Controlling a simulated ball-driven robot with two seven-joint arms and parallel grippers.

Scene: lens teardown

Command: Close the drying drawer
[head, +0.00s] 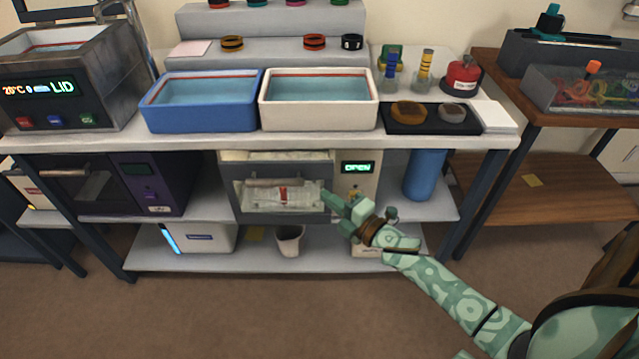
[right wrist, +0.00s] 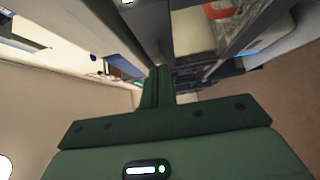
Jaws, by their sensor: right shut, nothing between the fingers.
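The drying drawer (head: 283,216) is on the middle shelf, in a pale unit whose green display (head: 357,168) reads OPEN. The drawer appears pulled out, with a pale bag or packet with a red mark (head: 283,195) inside. A bar handle (head: 275,182) shows above the packet. My right gripper (head: 332,201) is shut and empty by the drawer's right front corner; I cannot tell whether it touches. In the right wrist view its closed fingers (right wrist: 155,88) point toward the unit, with the packet (right wrist: 222,12) at the upper right. My left gripper is not in view.
The bench top (head: 400,142) overhangs the shelf, with a blue tub (head: 200,118) and a white tub (head: 318,115) on it. A blue cylinder (head: 424,175) stands right of the unit and a dark purple machine (head: 150,185) left. A small bin (head: 289,240) is below.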

